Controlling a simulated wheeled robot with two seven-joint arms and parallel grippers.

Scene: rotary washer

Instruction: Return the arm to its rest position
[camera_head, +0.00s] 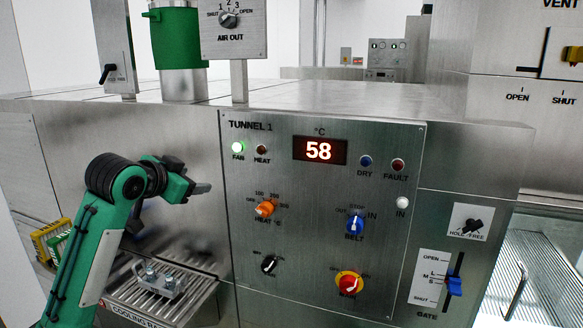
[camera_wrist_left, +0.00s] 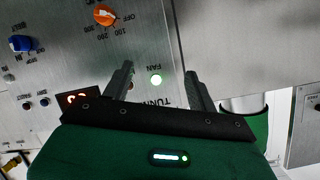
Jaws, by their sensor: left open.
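My left gripper (camera_head: 203,188) is in front of the washer's steel side, just left of the TUNNEL 1 panel (camera_head: 320,275). In the left wrist view its two fingers (camera_wrist_left: 158,88) stand apart with nothing between them, and the panel's lit FAN lamp (camera_wrist_left: 156,79) shows behind the gap. My green left arm (camera_head: 105,230) rises from the lower left of the head view. The gripper appears apart from the panel. The orange HEAT knob (camera_head: 265,209) also shows in the left wrist view (camera_wrist_left: 104,14). My right gripper is not in view.
A roller cooling rack (camera_head: 190,300) with a metal part (camera_head: 158,281) on it lies below the gripper. The blue BELT knob (camera_head: 355,225), red-yellow knob (camera_head: 349,283) and GATE lever (camera_head: 454,281) are to the right. The AIR OUT dial (camera_head: 229,19) stands above.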

